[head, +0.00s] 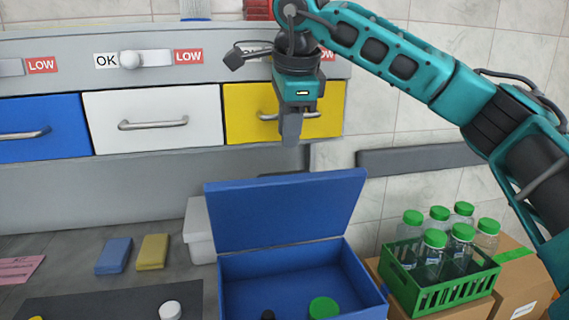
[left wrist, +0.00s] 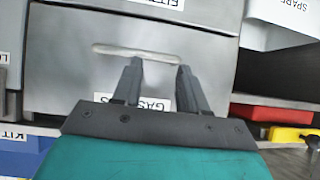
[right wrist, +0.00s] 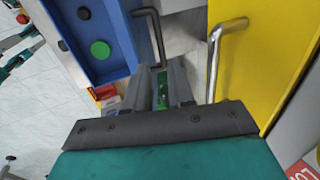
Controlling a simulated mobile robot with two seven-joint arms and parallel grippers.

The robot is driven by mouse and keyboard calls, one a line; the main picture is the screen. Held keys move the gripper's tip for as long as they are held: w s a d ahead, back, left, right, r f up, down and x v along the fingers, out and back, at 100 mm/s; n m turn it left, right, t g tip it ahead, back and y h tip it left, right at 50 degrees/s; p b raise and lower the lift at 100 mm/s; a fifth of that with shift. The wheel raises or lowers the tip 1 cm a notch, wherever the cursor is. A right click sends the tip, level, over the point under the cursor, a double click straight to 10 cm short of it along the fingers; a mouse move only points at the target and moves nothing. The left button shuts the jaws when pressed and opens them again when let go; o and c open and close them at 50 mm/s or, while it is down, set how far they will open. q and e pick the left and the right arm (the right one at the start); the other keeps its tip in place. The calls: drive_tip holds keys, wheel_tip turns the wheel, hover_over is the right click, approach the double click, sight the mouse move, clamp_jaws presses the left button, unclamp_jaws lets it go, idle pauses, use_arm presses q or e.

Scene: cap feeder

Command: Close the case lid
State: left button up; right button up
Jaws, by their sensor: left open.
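The blue case (head: 365,280) stands open on the bench in the head view, its lid (head: 285,210) raised and leaning slightly back. A green cap (head: 323,307) and a small black piece (head: 268,314) lie inside. My right gripper (head: 291,140) hangs above and behind the lid's top edge, apart from it. My left gripper (left wrist: 160,70) is open before a grey drawer, outside the head view.
Blue, white (head: 150,115) and yellow (head: 250,95) drawers line the wall behind the case. A green crate of bottles (head: 440,290) stands right of it on cardboard. A white bin (head: 198,235) stands close on the left, near blue and yellow blocks (head: 152,250).

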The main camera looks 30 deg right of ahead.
hover_over(284, 206)
drive_tip(key=w+d, duration=0.2)
drive_tip(key=w, duration=0.1)
wheel_tip(284, 206, down, 8)
drive_tip(key=shift+a, duration=0.1)
clamp_jaws()
drive_tip(key=shift+r, duration=0.1)
